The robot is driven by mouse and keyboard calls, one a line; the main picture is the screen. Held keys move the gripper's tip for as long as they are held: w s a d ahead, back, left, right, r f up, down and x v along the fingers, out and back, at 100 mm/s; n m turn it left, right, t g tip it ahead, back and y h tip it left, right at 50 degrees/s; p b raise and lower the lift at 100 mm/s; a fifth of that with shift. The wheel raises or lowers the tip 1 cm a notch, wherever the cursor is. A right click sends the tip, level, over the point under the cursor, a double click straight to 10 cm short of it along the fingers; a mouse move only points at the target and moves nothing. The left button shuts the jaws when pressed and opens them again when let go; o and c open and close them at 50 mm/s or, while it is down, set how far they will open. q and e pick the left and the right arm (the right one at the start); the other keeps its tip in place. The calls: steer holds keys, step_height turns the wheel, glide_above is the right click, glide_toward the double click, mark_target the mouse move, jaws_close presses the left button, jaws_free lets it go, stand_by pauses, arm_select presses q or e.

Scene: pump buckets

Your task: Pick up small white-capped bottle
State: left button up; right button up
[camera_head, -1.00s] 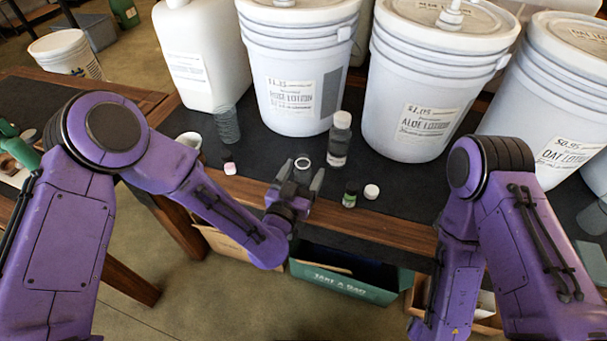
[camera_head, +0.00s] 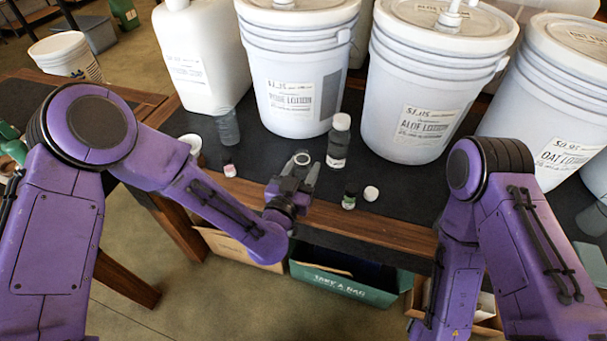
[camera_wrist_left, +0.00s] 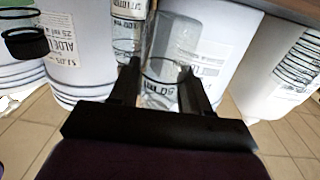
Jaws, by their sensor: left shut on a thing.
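A clear bottle with a white cap (camera_head: 339,140) stands upright on the dark table in front of the white buckets. Its clear, labelled body also shows in the left wrist view (camera_wrist_left: 128,36), left of the fingers. My left gripper (camera_head: 303,172) is just left of and nearer than this bottle. It is shut on a clear open-topped container (camera_wrist_left: 165,80), whose pale round rim shows between the fingertips in the head view. The container's base is hidden in the head view. My right arm is at the right, with its gripper out of view.
Small bottles, one green with a dark cap (camera_head: 349,197) and one pink-labelled (camera_head: 229,166), stand near the front edge. A loose white round piece (camera_head: 371,193) lies beside the green one. A clear ribbed container (camera_head: 228,127) stands left. Large buckets (camera_head: 295,90) crowd the back.

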arm_select(q)
steer(key=s+r, duration=0.1)
steer(key=r, duration=0.1)
steer(key=s+r, duration=0.2)
steer(key=r, duration=0.1)
steer(key=s+r, duration=0.2)
steer(key=shift+s+a+r, duration=0.1)
steer(key=shift+a+r, duration=0.05)
steer(key=s+r+p, duration=0.3)
steer(key=s+p, duration=0.3)
steer(key=s, duration=0.3)
steer(key=shift+a+r, duration=0.3)
steer(key=shift+r, duration=0.05)
steer(key=shift+w+d, duration=0.1)
